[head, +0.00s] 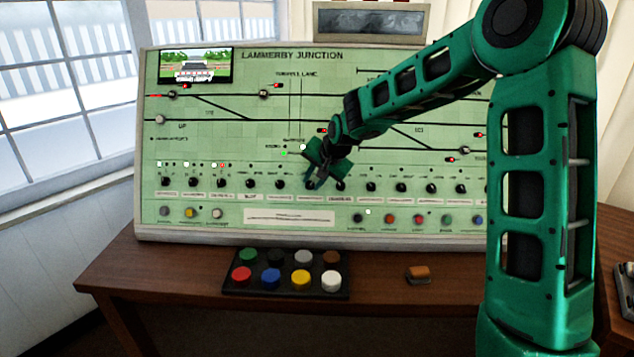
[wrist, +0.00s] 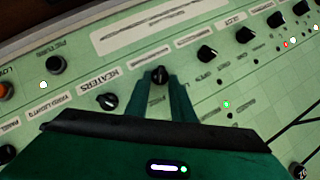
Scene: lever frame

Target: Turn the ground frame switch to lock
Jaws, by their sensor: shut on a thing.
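My gripper (head: 316,182) is at the lower row of black rotary switches on the pale green panel (head: 235,128). In the wrist view my gripper (wrist: 160,82) has its two green fingers on either side of one black rotary switch (wrist: 159,75), shut on it. A white line on its knob is small, so its setting is hard to tell. In the head view the gripper hides the held switch. I cannot read a ground frame or lock label.
A neighbouring black switch (wrist: 107,101) sits close to the left finger, another (wrist: 207,54) farther right. Small lit lamps dot the panel. On the wooden desk (head: 190,290) are a tray of coloured buttons (head: 235,292) and an orange-topped block (head: 418,273). Windows stand left.

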